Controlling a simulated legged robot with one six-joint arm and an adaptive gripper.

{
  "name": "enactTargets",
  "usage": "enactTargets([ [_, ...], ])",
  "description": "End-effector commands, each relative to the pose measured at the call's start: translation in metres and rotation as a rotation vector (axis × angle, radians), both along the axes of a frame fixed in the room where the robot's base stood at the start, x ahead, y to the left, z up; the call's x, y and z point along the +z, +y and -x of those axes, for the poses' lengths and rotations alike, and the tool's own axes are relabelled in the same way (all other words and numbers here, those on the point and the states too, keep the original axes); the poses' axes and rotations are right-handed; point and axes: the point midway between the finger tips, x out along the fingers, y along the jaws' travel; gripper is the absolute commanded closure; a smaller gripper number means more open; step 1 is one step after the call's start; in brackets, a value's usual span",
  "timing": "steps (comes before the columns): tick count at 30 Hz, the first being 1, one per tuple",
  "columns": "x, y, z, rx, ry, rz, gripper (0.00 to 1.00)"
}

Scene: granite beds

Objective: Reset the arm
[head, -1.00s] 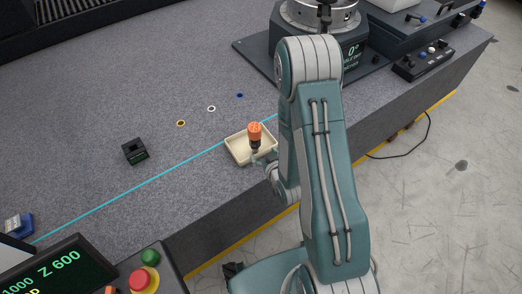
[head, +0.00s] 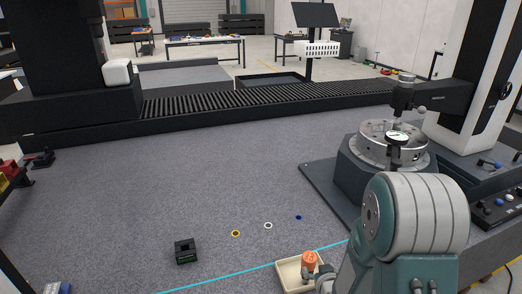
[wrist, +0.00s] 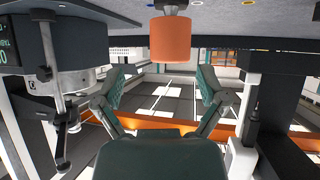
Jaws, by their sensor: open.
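My arm (head: 415,225) rises at the lower right of the head view, bent at a large grey-and-teal joint. Its end is low beside a cream tray (head: 283,276), partly cut off by the frame's bottom edge. An orange-topped piece (head: 309,259) stands in the tray. In the wrist view my gripper (wrist: 160,88) has its two teal-padded fingers spread apart with nothing between them. An orange cylinder (wrist: 170,40), seemingly the same piece, shows at the top centre of that view, outside the finger gap. The picture there looks upside down.
A small black block (head: 185,251) sits on the granite, left of yellow, white and blue ring marks. A cyan line (head: 220,280) crosses near the tray. A rotary table (head: 385,150) with a dial gauge stands to the right. Open granite lies at the middle left.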

Motion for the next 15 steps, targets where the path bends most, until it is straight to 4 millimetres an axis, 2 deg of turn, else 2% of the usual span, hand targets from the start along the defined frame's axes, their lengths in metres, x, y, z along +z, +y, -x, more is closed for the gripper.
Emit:
enactTargets([
  [1,0.016,-0.001,-0.002,-0.005,0.009,0.008,0.09],
  [8,0.071,-0.004,0.007,-0.038,0.108,0.034,0.09],
  [15,0.127,-0.004,0.036,-0.074,0.212,0.041,0.09],
])
